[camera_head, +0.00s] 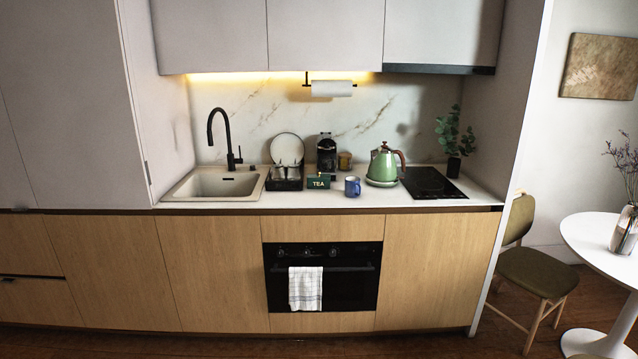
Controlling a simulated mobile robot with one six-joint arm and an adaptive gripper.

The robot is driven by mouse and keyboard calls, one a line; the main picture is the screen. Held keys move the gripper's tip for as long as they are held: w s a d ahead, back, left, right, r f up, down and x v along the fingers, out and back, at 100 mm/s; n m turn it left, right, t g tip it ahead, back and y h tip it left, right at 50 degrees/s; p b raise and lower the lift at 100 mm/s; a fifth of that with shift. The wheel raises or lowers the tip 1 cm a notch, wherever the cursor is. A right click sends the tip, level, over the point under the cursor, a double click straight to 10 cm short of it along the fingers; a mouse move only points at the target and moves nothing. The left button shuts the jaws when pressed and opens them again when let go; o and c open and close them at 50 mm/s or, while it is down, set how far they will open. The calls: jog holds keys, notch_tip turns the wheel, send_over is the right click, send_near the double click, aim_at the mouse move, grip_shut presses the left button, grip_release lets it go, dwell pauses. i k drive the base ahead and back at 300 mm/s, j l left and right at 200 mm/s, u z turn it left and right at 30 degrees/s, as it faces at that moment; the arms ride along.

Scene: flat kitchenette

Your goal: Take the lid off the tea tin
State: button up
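The tea tin (318,182) is a small dark green box with "TEA" in light letters on its front. It stands near the front edge of the counter, left of a blue mug. A lighter brown strip shows along its top, and the lid appears to be on, though it is too small to be sure. My gripper and arm are not in this view.
A blue mug (352,187) stands close right of the tin, and a green kettle (383,165) farther right. A dish rack (284,178) is at the left, a coffee machine (327,155) behind. Counter (420,203) front is narrow; cabinets (325,35) hang above.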

aim_at(312, 183)
jog(key=i, duration=0.6)
jog(key=i+u, duration=0.1)
jog(key=i, duration=0.5)
jog(key=i+l+u, duration=0.1)
jog(key=i, duration=0.5)
jog(key=i+l, duration=0.15)
jog(key=i, duration=0.45)
jog(key=i+l+u, duration=0.1)
jog(key=i, duration=0.5)
jog(key=i+l, duration=0.15)
jog(key=i, duration=0.45)
jog(key=u, duration=0.05)
